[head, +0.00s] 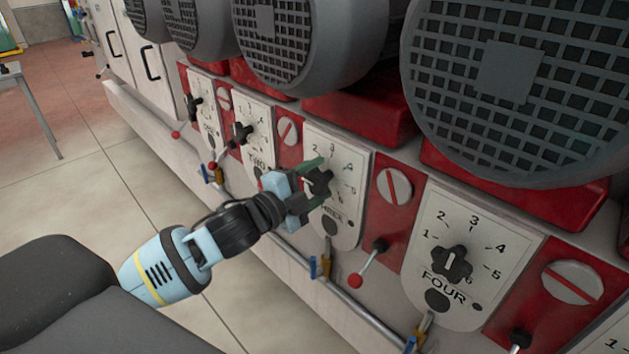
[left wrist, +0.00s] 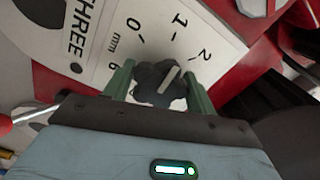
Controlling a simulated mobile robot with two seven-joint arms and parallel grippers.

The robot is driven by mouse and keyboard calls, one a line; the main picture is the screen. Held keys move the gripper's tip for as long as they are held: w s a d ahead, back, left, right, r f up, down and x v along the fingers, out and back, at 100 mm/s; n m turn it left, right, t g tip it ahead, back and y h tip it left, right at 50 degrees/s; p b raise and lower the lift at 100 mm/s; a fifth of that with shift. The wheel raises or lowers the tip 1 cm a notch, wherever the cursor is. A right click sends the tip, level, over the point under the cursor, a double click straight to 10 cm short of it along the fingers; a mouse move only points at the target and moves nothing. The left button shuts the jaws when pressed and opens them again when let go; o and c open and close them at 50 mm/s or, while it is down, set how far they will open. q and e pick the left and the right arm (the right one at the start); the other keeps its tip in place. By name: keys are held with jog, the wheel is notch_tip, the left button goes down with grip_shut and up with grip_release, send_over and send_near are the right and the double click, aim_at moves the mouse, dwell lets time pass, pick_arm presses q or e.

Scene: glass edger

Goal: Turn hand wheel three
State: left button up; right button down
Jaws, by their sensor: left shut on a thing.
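Hand wheel three is a black lobed knob (left wrist: 158,84) with a pale pointer line, on a white dial plate (head: 351,203) marked THREE. The plate also shows in the left wrist view (left wrist: 96,42), with 0, 1, 2 and 6 readable. My left gripper (head: 313,184) comes in from the left and is shut on the knob. In the left wrist view its two green fingers (left wrist: 160,88) sit on opposite sides of the knob. In the head view the fingers partly cover the knob. The pointer line leans toward the side of the 2. My right gripper is not in view.
Dial plate four with its black knob (head: 452,264) is to the right; other dials with knobs (head: 242,133) run off to the left. Large grey motors (head: 515,90) overhang the panel. A red-tipped lever (head: 368,263) and a pipe (head: 345,300) lie just below.

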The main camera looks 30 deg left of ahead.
aim_at(313, 185)
pick_arm(q)
jog(key=shift+n, duration=0.6)
jog(key=o, duration=1)
jog(key=v, duration=0.5)
jog(key=shift+s+a+f, duration=0.1)
jog(key=shift+s+f, duration=0.05)
jog(key=shift+s, duration=0.15)
jog(key=shift+b+v, duration=0.35)
jog(key=shift+v, duration=0.75)
